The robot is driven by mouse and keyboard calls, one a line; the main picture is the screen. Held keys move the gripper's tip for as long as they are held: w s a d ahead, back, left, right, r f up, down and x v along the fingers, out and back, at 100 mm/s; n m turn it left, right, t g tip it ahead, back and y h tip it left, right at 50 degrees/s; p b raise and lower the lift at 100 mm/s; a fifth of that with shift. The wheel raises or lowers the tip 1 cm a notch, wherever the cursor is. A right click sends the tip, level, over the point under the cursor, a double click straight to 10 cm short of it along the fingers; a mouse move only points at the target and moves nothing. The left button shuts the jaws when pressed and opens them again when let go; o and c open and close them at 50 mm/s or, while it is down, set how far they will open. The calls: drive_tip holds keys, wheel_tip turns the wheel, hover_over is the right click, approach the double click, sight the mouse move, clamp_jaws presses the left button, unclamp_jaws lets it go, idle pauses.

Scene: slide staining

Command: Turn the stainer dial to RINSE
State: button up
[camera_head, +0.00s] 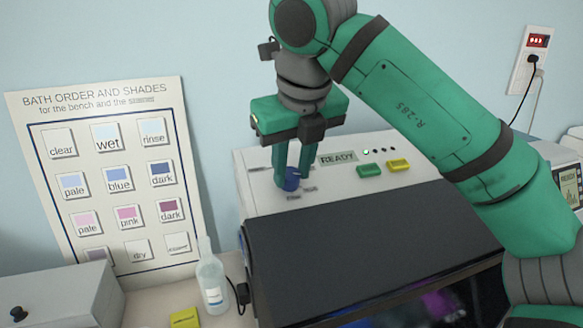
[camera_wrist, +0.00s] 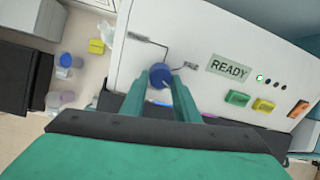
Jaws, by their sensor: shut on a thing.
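The stainer (camera_head: 340,225) is a white machine with a dark front cover, a READY display (camera_head: 338,158) and small labels around its dial. The blue dial (camera_head: 291,182) sits at the left of its panel, and my gripper (camera_head: 294,172) reaches down onto it with the fingers closed around it. In the wrist view the dial (camera_wrist: 160,76) shows at the tips of my green fingers. Its labels are too small to read, so I cannot tell which setting it points to.
A green button (camera_head: 369,170) and a yellow button (camera_head: 399,165) lie right of the dial. A clear bottle (camera_head: 212,284) and a yellow block (camera_head: 185,318) stand on the bench at the left. A bath-order chart (camera_head: 108,180) leans against the wall. My arm spans the right side.

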drive_tip(key=n, duration=0.6)
drive_tip(key=shift+r, duration=0.1)
drive_tip(key=n, duration=0.3)
drive_tip(key=shift+w+n, duration=0.1)
drive_tip(key=shift+n, duration=0.2)
drive_tip(key=n, duration=0.2)
drive_tip(key=shift+w+d+n, duration=0.15)
drive_tip(key=shift+n, duration=0.25)
drive_tip(key=n, duration=0.2)
drive_tip(key=shift+a+n+y, duration=0.25)
drive_tip(key=shift+n+y, duration=0.15)
drive_tip(key=n, duration=0.4)
drive_tip(key=shift+d, duration=0.25)
drive_tip(key=shift+n, duration=1.9)
drive_tip(key=o, duration=1)
